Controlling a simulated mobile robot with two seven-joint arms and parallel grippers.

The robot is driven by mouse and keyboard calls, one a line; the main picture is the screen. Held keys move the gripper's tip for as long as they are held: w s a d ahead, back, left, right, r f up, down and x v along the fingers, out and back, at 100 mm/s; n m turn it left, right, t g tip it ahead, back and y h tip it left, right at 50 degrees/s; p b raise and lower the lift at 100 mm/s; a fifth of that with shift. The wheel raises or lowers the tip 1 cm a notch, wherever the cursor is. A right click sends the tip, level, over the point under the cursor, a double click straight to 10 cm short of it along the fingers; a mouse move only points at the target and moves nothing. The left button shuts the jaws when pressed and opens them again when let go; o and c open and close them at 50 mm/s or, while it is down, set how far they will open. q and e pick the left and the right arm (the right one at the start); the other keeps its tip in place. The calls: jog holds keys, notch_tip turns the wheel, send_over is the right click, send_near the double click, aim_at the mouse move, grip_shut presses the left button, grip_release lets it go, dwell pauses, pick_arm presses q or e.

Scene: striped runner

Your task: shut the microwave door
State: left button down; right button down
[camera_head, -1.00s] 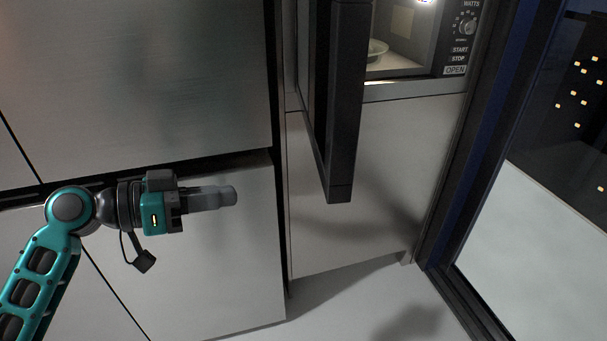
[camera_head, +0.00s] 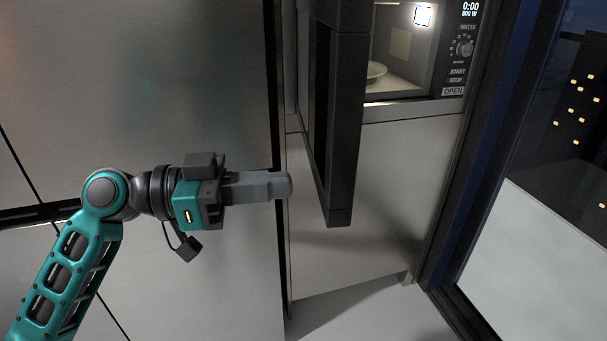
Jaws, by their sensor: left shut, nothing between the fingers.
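The microwave (camera_head: 452,55) stands at the upper right, its lit inside showing a plate (camera_head: 376,71). Its dark door (camera_head: 342,130) is swung wide open and sticks out toward me, seen nearly edge-on. My left gripper (camera_head: 284,186) is shut and empty. It points right, and in the picture its tips are a short gap left of the door's lower part. I cannot tell the depth between them. The hinge side of the door is partly hidden. My right gripper is not in view.
A large steel fridge-like front (camera_head: 140,80) fills the left, behind my left arm. A pale cabinet panel (camera_head: 375,185) is below the microwave. A dark-framed window (camera_head: 540,190) borders the right. Bare floor (camera_head: 370,315) shows at the bottom.

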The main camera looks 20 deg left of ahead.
aim_at(328, 182)
pick_arm(q)
jog(key=shift+p+x, duration=0.4)
jog(key=shift+x, duration=1.8)
jog(key=shift+w+d, duration=0.1)
jog(key=shift+d, duration=0.05)
